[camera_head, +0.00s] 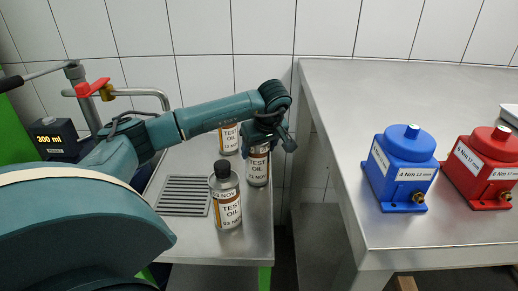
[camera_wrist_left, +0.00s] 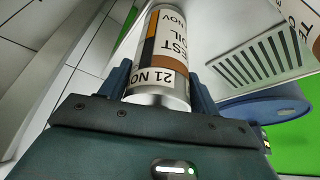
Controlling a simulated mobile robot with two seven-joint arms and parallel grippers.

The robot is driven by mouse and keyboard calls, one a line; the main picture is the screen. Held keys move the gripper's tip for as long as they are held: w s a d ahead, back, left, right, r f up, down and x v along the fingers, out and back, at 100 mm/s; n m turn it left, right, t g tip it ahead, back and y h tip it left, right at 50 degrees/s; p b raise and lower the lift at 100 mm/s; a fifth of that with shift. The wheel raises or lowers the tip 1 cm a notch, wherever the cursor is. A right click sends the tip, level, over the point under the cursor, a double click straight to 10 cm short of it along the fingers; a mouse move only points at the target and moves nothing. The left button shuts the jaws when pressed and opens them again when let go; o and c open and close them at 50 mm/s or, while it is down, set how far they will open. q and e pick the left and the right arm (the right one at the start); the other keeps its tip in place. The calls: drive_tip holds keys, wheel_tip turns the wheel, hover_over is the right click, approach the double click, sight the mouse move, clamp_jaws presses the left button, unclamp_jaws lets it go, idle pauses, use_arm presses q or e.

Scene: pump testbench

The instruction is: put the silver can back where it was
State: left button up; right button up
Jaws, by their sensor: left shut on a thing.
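The silver can (camera_head: 258,169), with a white, orange and dark TEST OIL label, is between the fingers of my left gripper (camera_head: 268,140). In the left wrist view the can (camera_wrist_left: 166,45) shows a label ending in "21 NO", with the left gripper (camera_wrist_left: 160,88) shut around its near end. The can looks upright in the head view, by the right edge of the small metal bench (camera_head: 262,222). I cannot tell whether its base touches the bench. My right gripper is not in view.
A similar can (camera_head: 226,205) labelled 03 NOV stands in front, and another (camera_head: 229,139) stands behind. A drain grille (camera_head: 184,196) lies to their left. A gap separates the bench from the larger table (camera_head: 345,130), which bears a blue pump (camera_head: 403,165) and a red pump (camera_head: 482,165).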

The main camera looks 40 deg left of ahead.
use_arm(q)
drive_tip(key=o, duration=1.3)
drive_tip(key=shift+f, duration=0.1)
drive_tip(key=shift+p+v, duration=1.25)
drive_tip(key=shift+v, duration=4.9)
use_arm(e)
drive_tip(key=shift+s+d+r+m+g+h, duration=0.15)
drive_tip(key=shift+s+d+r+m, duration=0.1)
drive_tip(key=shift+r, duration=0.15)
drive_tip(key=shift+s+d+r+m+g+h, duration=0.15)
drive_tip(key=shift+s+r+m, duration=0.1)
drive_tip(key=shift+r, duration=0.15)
